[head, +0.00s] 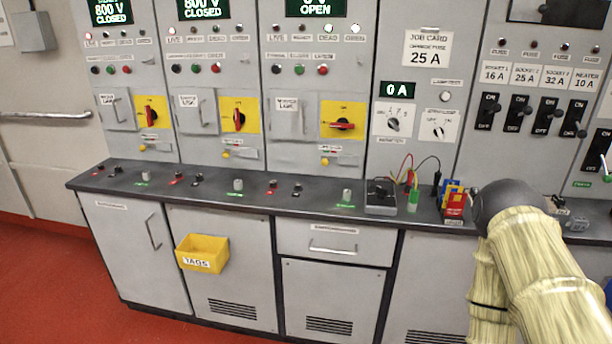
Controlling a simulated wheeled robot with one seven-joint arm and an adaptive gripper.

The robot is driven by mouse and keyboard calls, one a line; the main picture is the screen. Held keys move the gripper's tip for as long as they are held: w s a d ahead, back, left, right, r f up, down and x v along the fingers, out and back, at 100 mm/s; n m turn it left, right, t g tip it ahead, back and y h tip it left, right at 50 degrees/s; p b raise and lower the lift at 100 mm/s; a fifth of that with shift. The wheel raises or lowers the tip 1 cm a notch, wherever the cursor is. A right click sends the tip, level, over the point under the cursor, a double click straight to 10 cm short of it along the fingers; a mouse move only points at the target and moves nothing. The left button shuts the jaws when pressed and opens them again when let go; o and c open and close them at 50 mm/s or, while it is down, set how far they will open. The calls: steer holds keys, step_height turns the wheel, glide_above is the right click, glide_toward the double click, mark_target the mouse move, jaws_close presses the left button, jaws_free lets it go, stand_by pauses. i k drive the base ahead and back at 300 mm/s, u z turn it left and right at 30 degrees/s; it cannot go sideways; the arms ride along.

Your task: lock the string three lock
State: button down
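The third panel from the left has a display (316,8) reading OPEN, with its top line cut off. Its red rotary handle (343,124) lies horizontal on a yellow plate. A small yellow part (325,161) sits below the plate; I cannot tell exactly what it is. Red, yellow and blue padlock-like pieces (454,204) stand grouped on the counter at the right. My gripper (474,197) is just right of these pieces, at the end of my arm. Its fingers are mostly hidden by the dark wrist, so its opening and any contact are unclear.
The first two panels show 800 V CLOSED, with handles (151,116) and (239,119) upright. A grey counter (215,196) carries several small knobs, a dark-topped box (380,197) and a green-bodied lead. A yellow TAGS bin (203,254) hangs below. Red floor at the left is clear.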

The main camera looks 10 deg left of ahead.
mark_target(325, 161)
steer(key=k, duration=0.65)
steer(key=u, duration=0.7)
steer(key=i, duration=1.05)
steer(key=u, duration=0.35)
